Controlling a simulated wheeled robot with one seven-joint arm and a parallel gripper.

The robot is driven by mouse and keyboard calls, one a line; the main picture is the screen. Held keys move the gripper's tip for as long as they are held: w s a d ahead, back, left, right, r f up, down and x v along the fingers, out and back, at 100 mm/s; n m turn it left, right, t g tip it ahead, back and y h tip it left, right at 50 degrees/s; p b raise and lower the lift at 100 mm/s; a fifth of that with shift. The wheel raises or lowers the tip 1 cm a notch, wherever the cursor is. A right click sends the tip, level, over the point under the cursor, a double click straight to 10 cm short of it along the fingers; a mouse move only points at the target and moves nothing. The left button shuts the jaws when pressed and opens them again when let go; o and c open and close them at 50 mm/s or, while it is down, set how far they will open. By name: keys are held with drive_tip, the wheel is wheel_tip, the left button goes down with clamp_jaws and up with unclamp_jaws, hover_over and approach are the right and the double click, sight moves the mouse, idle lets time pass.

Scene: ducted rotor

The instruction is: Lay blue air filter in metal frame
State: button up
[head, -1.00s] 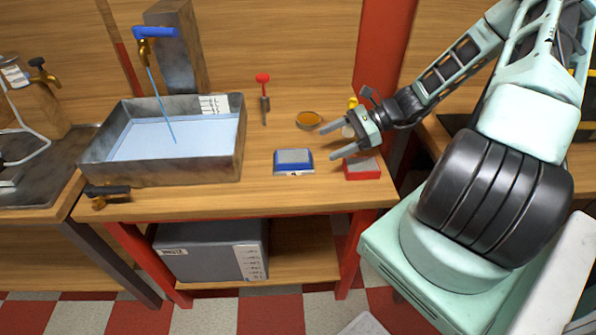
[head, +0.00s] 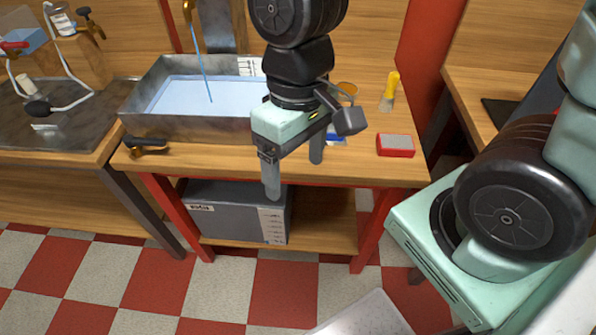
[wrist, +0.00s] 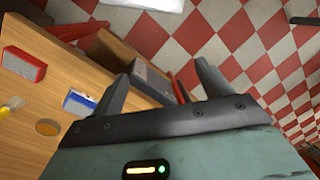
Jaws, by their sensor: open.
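A small blue block with a pale edge, seemingly the blue air filter (head: 337,139), lies on the wooden workbench. In the head view my gripper hides most of it. It also shows in the wrist view (wrist: 79,103), left of my fingers. My gripper (head: 294,175) is open and empty, fingers pointing down, in front of the bench's front edge. In the wrist view the two fingers (wrist: 165,78) stand wide apart with nothing between them. I cannot make out the metal frame for certain in either view.
A metal basin (head: 150,115) with running water stands on the bench's left. A red block with grey top (head: 395,145) and a yellow-handled brush (head: 389,92) lie right. An amber round dish (head: 347,90) is partly hidden. A grey box (head: 235,212) sits on the lower shelf.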

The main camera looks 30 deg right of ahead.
drive_tip(key=s+n, duration=0.1)
drive_tip(key=s+a+r+n+t, duration=0.1)
drive_tip(key=s+r+n, duration=0.1)
drive_tip(key=shift+s+a, duration=0.25)
drive_tip(key=shift+a, duration=0.05)
